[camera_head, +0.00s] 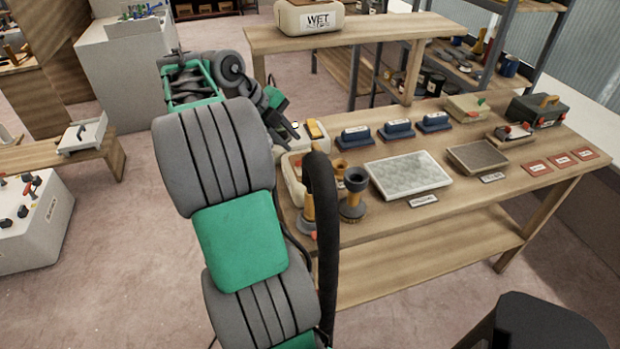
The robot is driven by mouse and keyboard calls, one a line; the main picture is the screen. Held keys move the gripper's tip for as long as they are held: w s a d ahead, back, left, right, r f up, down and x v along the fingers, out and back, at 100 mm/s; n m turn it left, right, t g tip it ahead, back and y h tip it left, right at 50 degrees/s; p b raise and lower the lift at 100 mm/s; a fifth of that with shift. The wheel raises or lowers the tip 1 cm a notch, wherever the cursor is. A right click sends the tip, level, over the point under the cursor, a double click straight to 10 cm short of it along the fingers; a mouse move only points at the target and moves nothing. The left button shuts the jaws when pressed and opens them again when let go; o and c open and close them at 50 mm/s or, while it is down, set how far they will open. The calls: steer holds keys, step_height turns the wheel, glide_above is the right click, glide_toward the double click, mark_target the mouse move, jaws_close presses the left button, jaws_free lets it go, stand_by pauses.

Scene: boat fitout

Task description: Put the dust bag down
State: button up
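My arm rises through the middle of the view and bends over towards the left end of the wooden workbench (455,202). My gripper (287,127) is at the arm's far end, dark and small, near the bench's left edge. Its fingers are too small and too covered to tell whether they are open or hold anything. I cannot pick out a dust bag for certain. A cream rounded thing (293,183), partly hidden behind my arm, is at the bench's left end, below my gripper.
Two dark-topped tools (353,195) stand near the bench's left front. Several blue blocks (396,130), a pale sanding sheet (408,174), a brown sheet (477,156) and a dark green case (537,111) occupy the top. A cream WET box (309,17) sits behind. The lower shelf (430,255) looks bare.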

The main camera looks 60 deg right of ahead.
mark_target(320, 153)
steer(key=s+d+m, duration=0.1)
steer(key=s+m, duration=0.1)
steer(key=s+d+f+m+g, duration=0.1)
steer(key=m, duration=0.1)
steer(key=shift+s+d+m, duration=0.35)
steer(key=shift+d+m, duration=0.05)
steer(key=x, duration=0.6)
steer(key=shift+s+a+f, duration=0.15)
steer(key=shift+s+a, duration=0.05)
steer(key=shift+s, duration=0.15)
steer(key=shift+s+d+f, duration=0.1)
steer(key=shift+d+f, duration=0.1)
steer(key=shift+f, duration=0.2)
steer(key=shift+c, duration=0.3)
jaws_close()
steer(key=shift+r, duration=0.1)
